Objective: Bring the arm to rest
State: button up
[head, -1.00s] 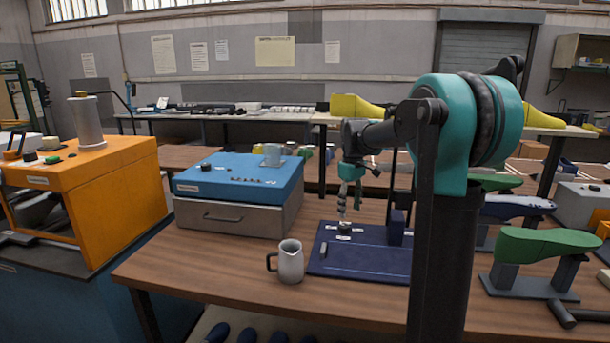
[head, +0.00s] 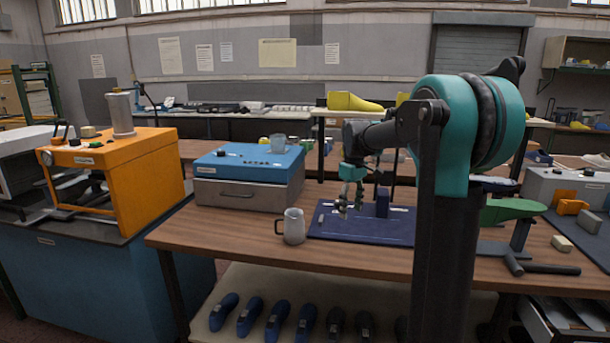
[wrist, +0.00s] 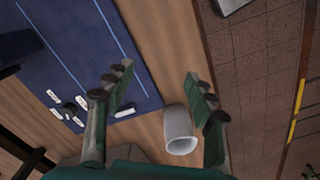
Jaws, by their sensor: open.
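My gripper (head: 350,196) hangs at the end of my arm over the blue mat (head: 352,231) on the wooden table. In the wrist view my gripper (wrist: 158,86) has its fingers spread wide apart, with nothing held between them. A light grey mug (head: 294,226) stands upright on the table just left of the mat. The mug also shows in the wrist view (wrist: 180,127), beside the right finger and apart from the mat, as far as I can tell. Small white and dark pieces (wrist: 68,108) lie on the mat.
An orange machine (head: 122,170) is at left. Green shoe last (head: 510,210) stands at right. Several dark blue shoes (head: 250,316) lie on the shelf below. Bare tabletop lies in front.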

jog(key=shift+s+d+f+m, duration=0.15)
jog(key=shift+s+f+m, duration=0.15)
jog(key=shift+s+f, duration=0.25)
jog(key=s+d+f+m+t, duration=0.1)
jog(key=s+f+m, duration=0.1)
jog(key=s+f, duration=0.4)
jog(key=s+d+f+m+t, duration=0.1)
jog(key=s+f+m, duration=0.2)
jog(key=s, duration=0.9)
jog(key=s+d+f+m+t, duration=0.2)
jog(key=s+f+m, duration=0.1)
jog(key=s+f, duration=0.6)
jog(key=shift+s, duration=0.15)
jog(key=shift+c, duration=0.5)
